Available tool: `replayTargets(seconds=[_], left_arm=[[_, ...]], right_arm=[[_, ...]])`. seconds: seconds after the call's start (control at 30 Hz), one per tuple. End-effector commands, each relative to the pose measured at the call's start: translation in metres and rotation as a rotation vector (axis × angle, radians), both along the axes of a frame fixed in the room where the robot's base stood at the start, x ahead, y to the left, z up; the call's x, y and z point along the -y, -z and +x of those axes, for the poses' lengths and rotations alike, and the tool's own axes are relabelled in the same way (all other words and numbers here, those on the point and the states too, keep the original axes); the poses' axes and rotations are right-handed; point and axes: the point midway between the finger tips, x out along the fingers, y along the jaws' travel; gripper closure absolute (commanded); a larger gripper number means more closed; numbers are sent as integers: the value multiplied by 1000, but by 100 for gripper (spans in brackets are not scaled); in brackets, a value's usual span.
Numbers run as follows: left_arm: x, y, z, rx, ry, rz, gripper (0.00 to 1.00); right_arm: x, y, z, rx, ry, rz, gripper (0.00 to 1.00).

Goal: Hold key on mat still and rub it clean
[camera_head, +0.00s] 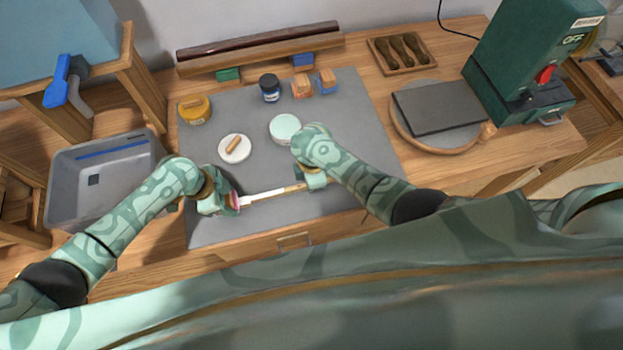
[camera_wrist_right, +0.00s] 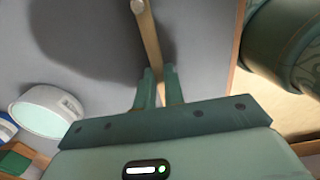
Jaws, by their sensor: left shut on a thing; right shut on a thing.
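The piano key (camera_head: 268,193) is a long thin bar, white toward the left and bare wood toward the right, over the front part of the grey mat (camera_head: 350,130). My right gripper (camera_head: 312,181) is shut on its wooden end. In the right wrist view the wooden shank (camera_wrist_right: 150,42) runs up from between the fingertips (camera_wrist_right: 160,88). My left gripper (camera_head: 228,203) is at the key's white end, shut on a small pinkish pad (camera_head: 234,201). The pad seems to meet the white end, but the fingers hide much of it. I cannot tell whether the key touches the mat.
A round pale-green-lidded tin (camera_head: 284,128) stands behind my right gripper. A grey bin (camera_head: 75,205) is left; a green machine (camera_head: 520,80) is right.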

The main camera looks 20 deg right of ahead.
Motion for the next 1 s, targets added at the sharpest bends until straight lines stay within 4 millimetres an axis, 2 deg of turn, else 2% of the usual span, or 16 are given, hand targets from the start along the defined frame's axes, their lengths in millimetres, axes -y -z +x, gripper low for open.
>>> replayTargets(seconds=[0.33,0.57,0.8,1.0], left_arm=[[22,1,0,0,0,-2,81],[30,2,0,-1,0,-1,81],[49,4,0,-2,0,-1,81],[51,5,-1,-3,0,0,81]], right_arm=[[1,0,0,-1,-1,-2,100],[1,0,0,-1,-1,-2,100],[0,0,0,0,-1,-1,100],[0,0,0,0,-1,0,100]])
